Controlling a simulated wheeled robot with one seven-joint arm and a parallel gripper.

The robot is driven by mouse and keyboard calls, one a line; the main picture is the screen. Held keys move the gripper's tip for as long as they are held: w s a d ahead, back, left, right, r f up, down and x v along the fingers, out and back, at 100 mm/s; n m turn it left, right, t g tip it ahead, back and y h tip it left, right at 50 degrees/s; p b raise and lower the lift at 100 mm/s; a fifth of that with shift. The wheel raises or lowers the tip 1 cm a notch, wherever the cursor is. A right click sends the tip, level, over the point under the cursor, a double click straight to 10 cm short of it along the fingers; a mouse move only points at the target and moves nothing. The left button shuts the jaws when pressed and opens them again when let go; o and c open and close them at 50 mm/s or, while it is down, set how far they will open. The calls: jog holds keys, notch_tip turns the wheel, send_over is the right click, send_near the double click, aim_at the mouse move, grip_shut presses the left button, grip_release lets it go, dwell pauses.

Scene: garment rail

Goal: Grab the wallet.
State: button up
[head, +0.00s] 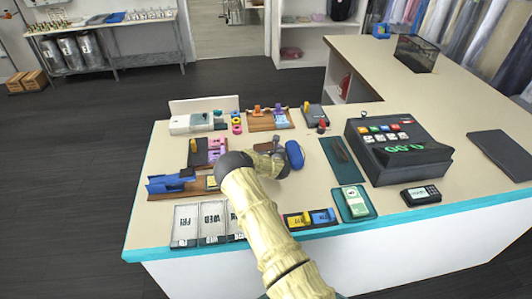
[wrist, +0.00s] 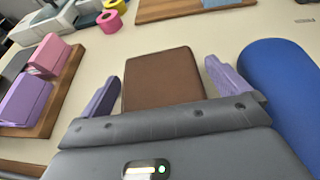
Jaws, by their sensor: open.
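The wallet is a flat brown rectangle (wrist: 162,84) lying on the counter, seen in the wrist view between the two purple fingers of my gripper (wrist: 162,72). The fingers are apart, one on each side of the wallet, with a gap showing on both sides. The wallet's near edge is hidden behind my gripper's grey body. In the head view my gripper (head: 276,151) is low over the middle of the counter, and only a small brown part of the wallet (head: 262,147) shows beside it.
A blue rounded case (wrist: 283,85) lies close to the right of my gripper. Pink and purple blocks on a wooden board (wrist: 40,85) stand to the left. A wooden tray (head: 268,122) lies behind. A cash register (head: 398,148) and a green tray (head: 342,160) are to the right.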

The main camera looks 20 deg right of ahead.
jog(key=shift+a, duration=0.15)
jog(key=shift+w, duration=0.1)
jog(key=shift+c, duration=0.9)
jog(key=c, duration=0.7)
jog(key=shift+r, duration=0.2)
notch_tip(320, 180, up, 10)
jog(key=b, duration=0.3)
jog(key=shift+f, duration=0.2)
